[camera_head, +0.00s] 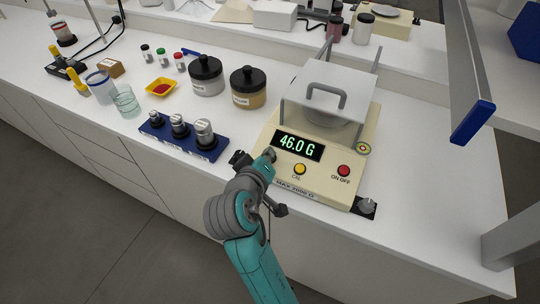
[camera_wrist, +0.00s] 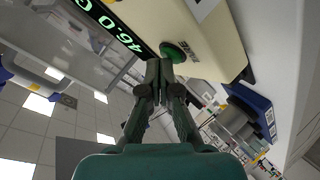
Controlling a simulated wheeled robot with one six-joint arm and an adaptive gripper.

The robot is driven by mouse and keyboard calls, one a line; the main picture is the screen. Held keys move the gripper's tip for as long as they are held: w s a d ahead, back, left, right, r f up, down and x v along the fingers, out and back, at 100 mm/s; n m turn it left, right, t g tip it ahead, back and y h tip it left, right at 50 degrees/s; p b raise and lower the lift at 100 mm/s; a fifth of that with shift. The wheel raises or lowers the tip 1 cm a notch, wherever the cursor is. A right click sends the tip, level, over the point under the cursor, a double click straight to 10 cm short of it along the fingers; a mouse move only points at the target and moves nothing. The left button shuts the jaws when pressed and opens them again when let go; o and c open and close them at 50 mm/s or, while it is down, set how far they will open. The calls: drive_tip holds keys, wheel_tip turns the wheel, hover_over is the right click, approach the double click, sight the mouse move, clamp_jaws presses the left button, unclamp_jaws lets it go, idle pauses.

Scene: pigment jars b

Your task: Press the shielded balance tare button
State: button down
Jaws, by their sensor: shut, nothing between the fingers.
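The shielded balance (camera_head: 268,133) is cream, with a clear draft shield (camera_head: 325,90) with a grey handle over its pan. Its display (camera_head: 298,146) reads 46.0 G. A green button (camera_wrist: 172,52) shows on the balance's front in the wrist view, beside the display (camera_wrist: 112,25). That button is hidden behind my gripper in the head view. My gripper (camera_head: 268,155) is shut and empty at the left front of the balance. In the wrist view its fingertips (camera_wrist: 159,65) are right at the green button, overlapping its edge. I cannot tell whether they touch it.
A yellow CAL button (camera_head: 299,169) and a red ON OFF button (camera_head: 344,170) sit right of my gripper. A blue block of metal weights (camera_head: 180,147) stands to the left. Two black-lidded jars (camera_head: 247,88) (camera_head: 206,76) stand behind.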

idle(0.3)
drive_tip(key=shift+s+a+r, duration=0.1)
drive_tip(key=shift+s+r, duration=0.15)
drive_tip(key=shift+r, duration=0.55)
drive_tip(key=shift+s+a+r, duration=0.1)
drive_tip(key=shift+s+r, duration=0.25)
drive_tip(key=shift+r, duration=0.6)
drive_tip(key=shift+s+a+r, duration=0.15)
drive_tip(key=shift+s+r, duration=0.15)
drive_tip(key=shift+r, duration=0.6)
drive_tip(key=shift+s+a+r, duration=0.1)
drive_tip(key=shift+s+r, duration=0.25)
drive_tip(key=shift+r, duration=0.6)
drive_tip(key=shift+s, duration=0.1)
